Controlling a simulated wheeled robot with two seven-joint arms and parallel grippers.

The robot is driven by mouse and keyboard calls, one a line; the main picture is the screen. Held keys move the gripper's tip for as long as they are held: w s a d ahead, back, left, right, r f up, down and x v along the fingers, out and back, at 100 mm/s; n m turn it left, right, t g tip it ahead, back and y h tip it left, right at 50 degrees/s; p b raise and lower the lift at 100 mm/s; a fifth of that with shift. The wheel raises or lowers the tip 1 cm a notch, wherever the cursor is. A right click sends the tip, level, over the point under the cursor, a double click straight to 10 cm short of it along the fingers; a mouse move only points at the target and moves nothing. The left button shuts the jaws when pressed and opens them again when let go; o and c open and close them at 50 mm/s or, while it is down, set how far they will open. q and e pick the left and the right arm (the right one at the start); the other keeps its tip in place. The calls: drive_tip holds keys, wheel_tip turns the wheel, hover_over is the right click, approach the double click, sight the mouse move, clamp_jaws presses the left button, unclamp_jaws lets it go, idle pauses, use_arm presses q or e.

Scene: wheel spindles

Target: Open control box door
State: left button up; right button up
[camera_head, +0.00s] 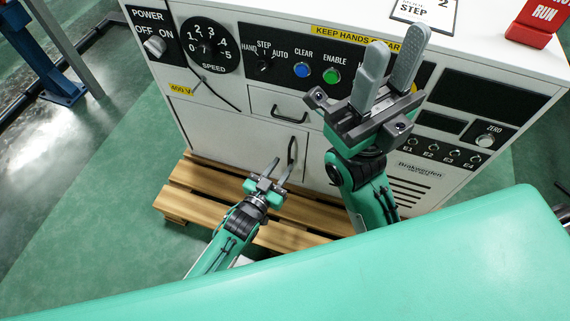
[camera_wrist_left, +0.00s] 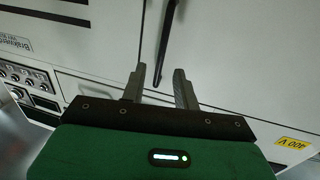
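The control box (camera_head: 345,20) is a white cabinet with a panel of dials and buttons. Its lower door (camera_head: 235,135) looks closed and has a black upright handle (camera_head: 291,150) near its right edge. My left gripper (camera_head: 271,164) is open and low in front of the door, close to the handle. In the left wrist view, the handle (camera_wrist_left: 168,40) runs down to the gap between the fingertips of the left gripper (camera_wrist_left: 160,72); I cannot tell whether they touch it. My right gripper (camera_head: 390,65) is raised in front of the panel, open and empty.
A drawer with a black handle (camera_head: 289,115) is above the door. The box stands on a wooden pallet (camera_head: 190,190). A red RUN sign (camera_head: 538,22) and a white STEP card (camera_head: 425,12) are on top. Green floor (camera_head: 120,210) is clear at left.

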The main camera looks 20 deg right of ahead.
use_arm(q)
drive_tip(key=shift+b+x, duration=0.35)
drive_tip(key=shift+x, duration=1.1)
drive_tip(key=shift+c, duration=0.4)
clamp_jaws()
drive_tip(key=shift+s+a, duration=0.1)
drive_tip(key=shift+a, duration=0.1)
